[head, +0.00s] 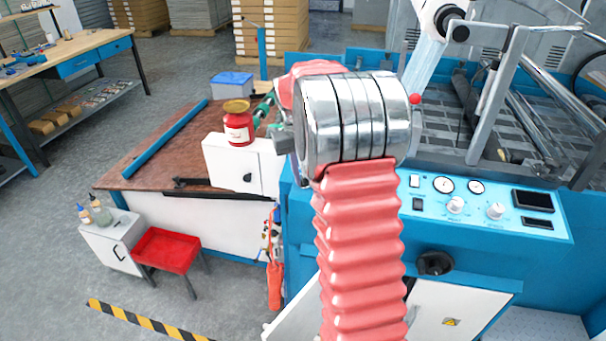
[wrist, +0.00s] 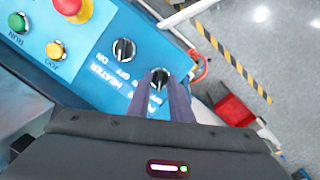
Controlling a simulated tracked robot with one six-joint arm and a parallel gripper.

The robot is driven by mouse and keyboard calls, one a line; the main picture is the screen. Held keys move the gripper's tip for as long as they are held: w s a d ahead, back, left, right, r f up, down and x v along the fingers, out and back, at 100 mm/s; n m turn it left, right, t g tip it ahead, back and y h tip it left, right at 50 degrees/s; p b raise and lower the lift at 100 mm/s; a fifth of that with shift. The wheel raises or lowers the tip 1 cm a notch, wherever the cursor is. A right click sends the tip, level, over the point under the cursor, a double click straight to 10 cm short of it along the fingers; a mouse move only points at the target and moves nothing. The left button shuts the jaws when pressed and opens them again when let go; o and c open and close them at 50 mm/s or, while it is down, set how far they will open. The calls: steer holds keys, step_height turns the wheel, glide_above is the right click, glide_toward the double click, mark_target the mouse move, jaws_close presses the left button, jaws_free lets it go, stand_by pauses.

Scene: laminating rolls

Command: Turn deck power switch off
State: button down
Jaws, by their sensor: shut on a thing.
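The deck power switch (wrist: 160,76) is a small black rotary knob on the blue panel in the wrist view. Its label is partly covered by my fingers and starts with "PO". My gripper (wrist: 162,86) is shut on this knob, one dark finger on each side. The knob's top shows between the fingertips, but its exact pointer direction is too small to tell.
The similar heater knob (wrist: 123,50) is close beside, left of the power knob. A red mushroom button (wrist: 72,10), a green button (wrist: 17,22) and a yellow button (wrist: 55,49) are farther left. A red jar (head: 238,128) stands on a white cabinet (head: 232,160).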

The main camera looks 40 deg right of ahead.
steer(key=shift+w+a, duration=0.1)
steer(key=c, duration=1.9)
jaws_free()
steer(key=shift+o, duration=0.2)
steer(key=shift+r, duration=0.15)
step_height(320, 180, up, 13)
steer(key=a, duration=0.1)
steer(key=shift+w+a+r, duration=0.2)
